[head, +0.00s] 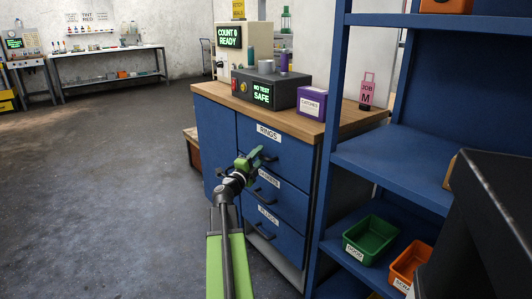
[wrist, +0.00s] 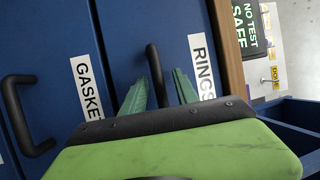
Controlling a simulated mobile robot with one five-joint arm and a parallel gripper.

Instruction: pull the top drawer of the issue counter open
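The issue counter is a blue cabinet with a wooden top (head: 345,112). Its top drawer (head: 290,147), labelled RINGS, looks flush with the front. The top drawer's dark bar handle (wrist: 152,58) shows in the wrist view. My gripper (head: 258,156) is at this handle, with green fingers. In the wrist view my gripper (wrist: 161,84) is open, one finger on each side of the handle, with visible gaps. I cannot tell whether a finger touches it. The gripper body hides the handle's near end.
Lower drawers GASKETS (head: 285,190) and a third (head: 285,228) look closed. A blue shelf unit (head: 375,160) with a green bin (head: 370,240) and an orange bin stands close on the right. A test box (head: 270,88) and purple box (head: 311,103) sit on top. Open floor (head: 100,190) lies left.

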